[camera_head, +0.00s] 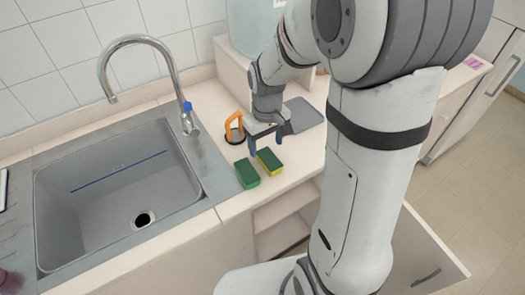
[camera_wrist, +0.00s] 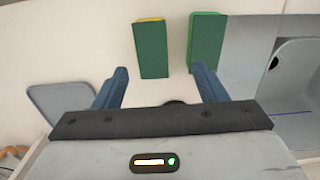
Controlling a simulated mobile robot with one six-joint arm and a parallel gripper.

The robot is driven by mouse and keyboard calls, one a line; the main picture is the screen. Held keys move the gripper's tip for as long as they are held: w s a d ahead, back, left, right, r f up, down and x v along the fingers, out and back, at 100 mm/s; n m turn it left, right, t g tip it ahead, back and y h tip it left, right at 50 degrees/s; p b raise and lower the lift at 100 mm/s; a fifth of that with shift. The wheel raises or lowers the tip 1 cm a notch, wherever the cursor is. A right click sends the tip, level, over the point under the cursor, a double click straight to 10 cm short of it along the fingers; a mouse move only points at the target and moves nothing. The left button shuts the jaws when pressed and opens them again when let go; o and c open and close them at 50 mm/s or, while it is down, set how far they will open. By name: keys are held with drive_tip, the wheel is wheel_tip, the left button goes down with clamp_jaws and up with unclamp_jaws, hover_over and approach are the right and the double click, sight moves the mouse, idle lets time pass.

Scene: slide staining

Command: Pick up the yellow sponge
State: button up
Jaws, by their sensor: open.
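The yellow sponge (camera_head: 269,162) has a green top and a yellow side. It lies on the counter right of the sink, and it shows in the wrist view (camera_wrist: 151,52) as a green block with a thin yellow edge. A green sponge (camera_head: 247,174) lies close to its left, and shows to its right in the wrist view (camera_wrist: 206,42). My gripper (camera_head: 266,147) is open and empty near the far end of the yellow sponge. In the wrist view its blue fingers (camera_wrist: 160,68) are spread wider than this sponge. The right fingertip appears close to the green sponge's near end.
The sink (camera_head: 120,185) with a tall faucet (camera_head: 170,65) is at the left. An orange-handled object (camera_head: 233,129) stands behind the sponges. A grey flat board (camera_head: 303,114) lies behind my gripper. Open shelves (camera_head: 285,220) are below the counter's front edge.

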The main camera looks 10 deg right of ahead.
sight(269, 158)
drive_tip(key=shift+w+d+f+p, duration=0.1)
drive_tip(key=shift+d+f+p, duration=0.1)
drive_tip(key=shift+f, duration=1.1)
drive_tip(key=shift+w+d+f+p, duration=0.15)
drive_tip(key=shift+f+p, duration=0.1)
drive_tip(key=shift+f, duration=1.05)
drive_tip(key=shift+d+f+p, duration=0.2)
drive_tip(key=shift+f, duration=1.1)
drive_tip(key=shift+c, duration=0.5)
drive_tip(key=c, duration=1)
wheel_tip(269, 158, up, 10)
drive_tip(key=shift+r+b, duration=0.1)
drive_tip(key=shift+b, duration=0.35)
